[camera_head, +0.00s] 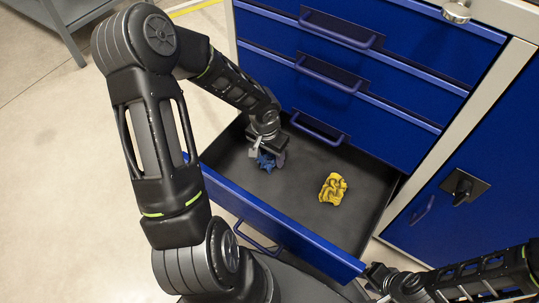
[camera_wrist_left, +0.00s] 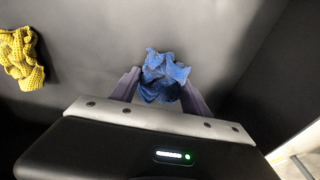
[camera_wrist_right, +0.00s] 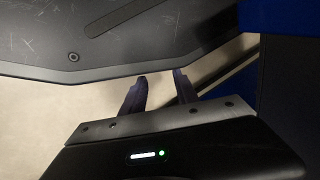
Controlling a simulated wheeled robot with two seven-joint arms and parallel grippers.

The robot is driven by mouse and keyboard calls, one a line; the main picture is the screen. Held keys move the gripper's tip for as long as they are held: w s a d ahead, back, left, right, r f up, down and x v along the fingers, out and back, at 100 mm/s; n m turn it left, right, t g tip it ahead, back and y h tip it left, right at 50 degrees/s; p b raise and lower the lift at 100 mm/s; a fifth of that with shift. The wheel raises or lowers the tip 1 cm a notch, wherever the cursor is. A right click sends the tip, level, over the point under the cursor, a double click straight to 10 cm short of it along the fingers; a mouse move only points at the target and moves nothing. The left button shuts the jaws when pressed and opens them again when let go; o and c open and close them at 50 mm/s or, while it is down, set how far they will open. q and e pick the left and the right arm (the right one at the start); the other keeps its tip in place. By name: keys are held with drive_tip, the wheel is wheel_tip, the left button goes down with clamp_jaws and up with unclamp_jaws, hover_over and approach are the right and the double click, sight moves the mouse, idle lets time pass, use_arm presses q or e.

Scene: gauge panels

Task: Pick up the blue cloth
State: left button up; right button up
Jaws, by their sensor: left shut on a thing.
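The blue cloth (camera_head: 266,162) is crumpled in the left part of the open drawer. My left gripper (camera_head: 268,154) is down in the drawer, shut on the blue cloth. In the left wrist view the cloth (camera_wrist_left: 163,76) sits between the two fingers (camera_wrist_left: 160,88) and bulges out past their tips. I cannot tell whether the cloth still touches the drawer floor. My right gripper (camera_wrist_right: 162,80) is outside the drawer, near its front right corner in the head view, with a gap between its fingers and nothing in them.
A yellow patterned cloth (camera_head: 333,188) lies in the same drawer (camera_head: 296,208), to the right of the blue one; it also shows in the left wrist view (camera_wrist_left: 20,58). Closed blue drawers (camera_head: 340,85) with handles rise behind. A blue cabinet door (camera_head: 480,160) stands at the right.

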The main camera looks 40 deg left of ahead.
sight(272, 158)
use_arm(q)
drive_tip(key=shift+d+r+p, duration=0.2)
drive_tip(key=shift+r+p, duration=0.2)
drive_tip(key=shift+r, duration=0.15)
wheel_tip(272, 158, up, 11)
drive_tip(key=p, duration=0.5)
drive_tip(key=shift+d+f, duration=0.2)
drive_tip(key=shift+d, duration=0.1)
drive_tip(key=s+d, duration=0.1)
drive_tip(key=d, duration=0.5)
drive_tip(key=s+d+b, duration=0.1)
drive_tip(key=d, duration=0.5)
drive_tip(key=s+d+b, duration=0.1)
drive_tip(key=d, duration=0.5)
drive_tip(key=shift+s+d+f, duration=0.15)
drive_tip(key=shift+s+d, duration=0.05)
drive_tip(key=shift+d, duration=0.15)
